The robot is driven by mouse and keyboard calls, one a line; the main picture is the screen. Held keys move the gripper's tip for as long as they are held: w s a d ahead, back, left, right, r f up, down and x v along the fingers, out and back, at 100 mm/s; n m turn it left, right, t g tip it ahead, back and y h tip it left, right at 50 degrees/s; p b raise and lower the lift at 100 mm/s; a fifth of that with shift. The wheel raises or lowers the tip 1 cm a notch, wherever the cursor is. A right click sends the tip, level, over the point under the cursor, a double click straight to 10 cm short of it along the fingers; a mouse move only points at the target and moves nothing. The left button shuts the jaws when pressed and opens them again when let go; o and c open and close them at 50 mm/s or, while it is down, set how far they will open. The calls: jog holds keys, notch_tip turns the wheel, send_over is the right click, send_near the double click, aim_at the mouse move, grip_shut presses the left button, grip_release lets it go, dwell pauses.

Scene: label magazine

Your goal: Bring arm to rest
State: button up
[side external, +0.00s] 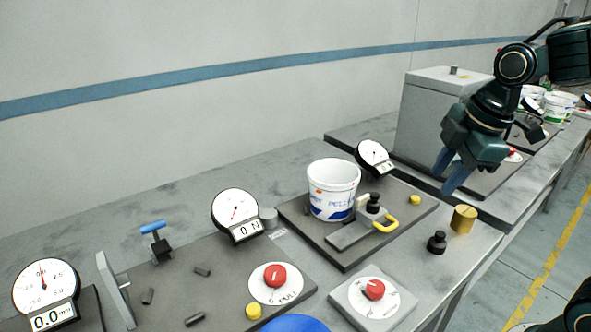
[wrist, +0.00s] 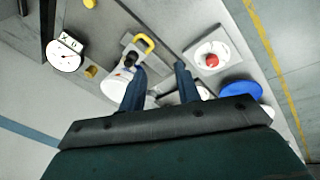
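My arm (side external: 497,110) hangs over the right side of the bench in the side view. My gripper (side external: 444,181) points down and to the left, in the air in front of the tall grey box.
A white bucket (side external: 333,191) stands on a dark plate beside a yellow-handled clamp (side external: 385,224). A grey box (side external: 425,120) stands behind my gripper.

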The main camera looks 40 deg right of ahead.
jog(key=s+a+m+t, duration=0.2)
jog(key=s+m, duration=0.8)
jog(key=m, duration=0.1)
jog(key=shift+w+r, duration=0.1)
dwell(1.0)
jog(key=m+g, duration=0.3)
jog(key=m, duration=1.5)
send_over(394, 225)
jog(key=s, duration=0.3)
jog(key=s+x, duration=0.1)
jog(key=x, duration=0.2)
jog(key=shift+w+a, duration=0.1)
jog(key=shift+f, duration=0.25)
jog(key=x, duration=1.3)
jog(key=shift+a+f, duration=0.1)
jog(key=shift+f, duration=0.25)
